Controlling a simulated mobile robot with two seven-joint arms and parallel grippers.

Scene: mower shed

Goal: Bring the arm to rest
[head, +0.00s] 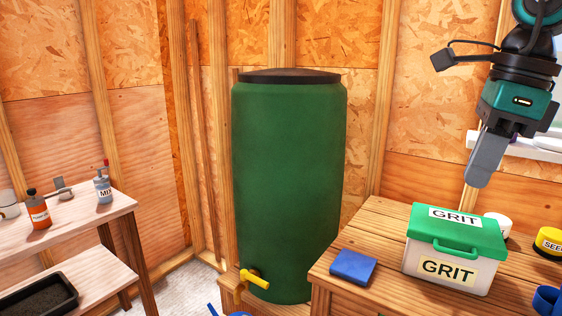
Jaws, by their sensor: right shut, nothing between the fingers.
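My right gripper (482,172) shows in the head view at the upper right. It hangs from my right arm with its fingers pointing down and together, with nothing between them. It is above the bench (388,246) on the right, over the white grit box (452,268) and apart from it. The box's green lid (470,236) is on. My left gripper is not in view.
A green barrel (288,180) with a yellow tap (254,278) stands in the middle. A blue block (353,266) and a yellow-lidded tub (549,241) are on the right bench. A left table (75,226) holds an orange bottle (38,210) and a grey bottle (103,188).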

